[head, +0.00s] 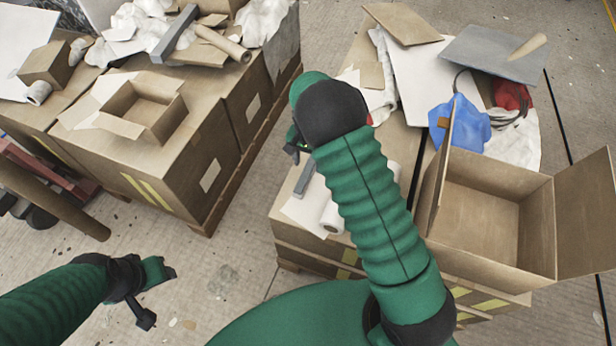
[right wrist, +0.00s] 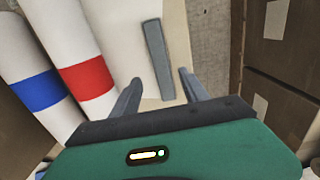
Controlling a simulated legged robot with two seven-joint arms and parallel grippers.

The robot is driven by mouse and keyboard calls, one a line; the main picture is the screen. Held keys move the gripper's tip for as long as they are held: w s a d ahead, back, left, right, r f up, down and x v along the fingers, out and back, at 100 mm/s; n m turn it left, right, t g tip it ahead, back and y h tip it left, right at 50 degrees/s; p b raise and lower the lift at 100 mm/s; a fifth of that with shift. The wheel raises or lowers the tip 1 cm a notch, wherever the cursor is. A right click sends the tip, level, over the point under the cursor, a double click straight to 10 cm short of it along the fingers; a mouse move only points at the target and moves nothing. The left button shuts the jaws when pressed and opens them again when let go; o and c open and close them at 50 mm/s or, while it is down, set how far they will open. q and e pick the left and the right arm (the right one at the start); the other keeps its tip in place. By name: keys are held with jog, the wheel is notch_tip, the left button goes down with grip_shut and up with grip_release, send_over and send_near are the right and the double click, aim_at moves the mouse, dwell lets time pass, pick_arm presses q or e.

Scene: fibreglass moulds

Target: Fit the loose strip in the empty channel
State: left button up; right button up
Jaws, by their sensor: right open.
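A grey strip (head: 304,180) lies on a pale sheet at the near left of the right-hand box stack. In the right wrist view the strip (right wrist: 157,55) lies lengthwise, its near end between my fingertips in the picture. My right gripper (right wrist: 159,83) is open and empty; I cannot tell its height above the strip. In the head view my right gripper (head: 295,145) is mostly hidden behind my arm. My left gripper (head: 155,292) hangs over the floor at lower left, its jaws unclear. I cannot make out an empty channel.
Rolls with a blue band (right wrist: 35,90) and a red band (right wrist: 86,76) lie left of the strip. An open carton (head: 490,215) stands to the right. Another box stack (head: 185,165), topped with a small open box (head: 145,108) and a grey bar (head: 174,33), stands left across a floor gap.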

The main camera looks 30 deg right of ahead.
aim_at(307, 173)
jog(key=f, duration=0.1)
jog(key=a+f+b, duration=0.1)
jog(key=f, duration=0.2)
jog(key=shift+s+a+f+b, duration=0.1)
jog(key=shift+a+f+b, duration=0.15)
jog(key=shift+b, duration=0.1)
jog(key=shift+d, duration=0.45)
jog(key=c, duration=0.3)
jog(key=shift+a, duration=0.3)
grip_shut()
pick_arm(q)
jog(key=shift+a+f, duration=0.3)
jog(key=shift+f, duration=0.25)
jog(key=shift+a+f, duration=0.25)
jog(key=shift+f, duration=0.25)
jog(key=shift+d, duration=0.1)
pick_arm(e)
jog(key=shift+d, duration=0.1)
